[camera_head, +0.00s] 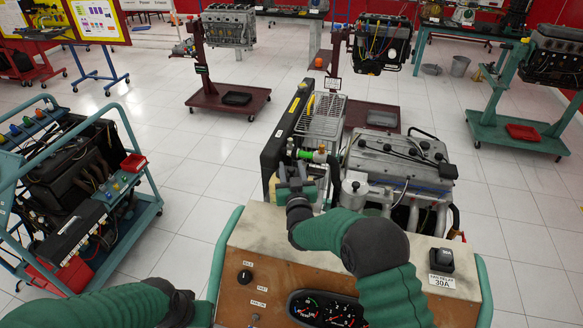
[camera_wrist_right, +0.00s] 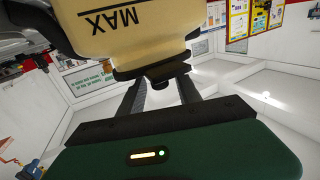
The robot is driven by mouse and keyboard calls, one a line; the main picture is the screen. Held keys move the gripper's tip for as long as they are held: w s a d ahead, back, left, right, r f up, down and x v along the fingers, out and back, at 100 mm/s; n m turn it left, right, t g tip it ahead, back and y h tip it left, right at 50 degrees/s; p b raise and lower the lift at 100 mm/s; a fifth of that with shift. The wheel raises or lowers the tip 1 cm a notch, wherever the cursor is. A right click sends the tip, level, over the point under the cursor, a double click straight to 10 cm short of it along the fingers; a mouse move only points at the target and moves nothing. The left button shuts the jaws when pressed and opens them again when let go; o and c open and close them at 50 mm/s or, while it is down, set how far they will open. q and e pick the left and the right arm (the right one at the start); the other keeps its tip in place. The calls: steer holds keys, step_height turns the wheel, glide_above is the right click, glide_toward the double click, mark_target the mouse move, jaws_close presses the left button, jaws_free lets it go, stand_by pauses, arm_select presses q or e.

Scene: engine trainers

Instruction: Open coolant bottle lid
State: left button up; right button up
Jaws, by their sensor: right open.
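The coolant bottle (camera_wrist_right: 125,30) fills the upper part of the right wrist view. It is a cream tank marked MAX. Its dark lid (camera_wrist_right: 168,73) is at the narrow end, facing my right gripper (camera_wrist_right: 158,88). The gripper is open, with one dark finger on each side of the lid in that view. I cannot tell whether the fingers touch it. In the head view, my right gripper (camera_head: 297,183) is over the left side of the engine, beyond the panel, and I cannot make out the lid there. Only part of my left arm shows at lower left.
A wooden instrument panel (camera_head: 262,262) with gauges and knobs stands in front. The engine (camera_head: 400,160) is to the right of my gripper, and a black radiator (camera_head: 285,130) is beyond it. Another engine stand (camera_head: 85,190) is at left. Tiled floor is clear between the stands.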

steer(key=shift+f, duration=0.1)
steer(key=shift+w+a, duration=0.15)
steer(key=shift+c, duration=0.7)
jaws_close()
stand_by(0.4)
